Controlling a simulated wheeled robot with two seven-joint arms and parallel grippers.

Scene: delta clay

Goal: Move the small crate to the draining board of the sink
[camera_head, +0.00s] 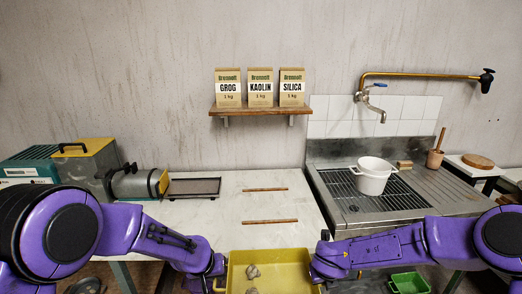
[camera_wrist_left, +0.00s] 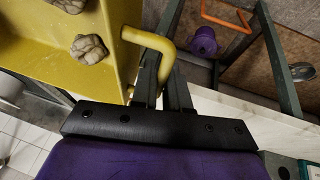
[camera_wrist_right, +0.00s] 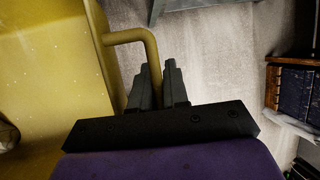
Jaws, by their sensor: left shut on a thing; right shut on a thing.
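The small crate is the yellow crate (camera_head: 290,272) at the bottom middle of the head view, in front of the white worktable, with a few grey lumps (camera_head: 252,271) inside. My left gripper (camera_wrist_left: 163,85) is shut on its left handle (camera_wrist_left: 152,40), seen in the left wrist view. My right gripper (camera_wrist_right: 158,85) is shut on its other handle (camera_wrist_right: 130,36), seen in the right wrist view. The crate's underside is hidden. The draining board (camera_head: 440,190) is the ribbed metal surface right of the sink grid (camera_head: 365,200); its visible part is mostly bare.
A mortar with pestle (camera_head: 435,159) and a small brown block (camera_head: 404,165) stand at the board's back. Two wooden rods (camera_head: 270,221) lie on the worktable (camera_head: 225,205). A green crate (camera_head: 408,283) is low at right.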

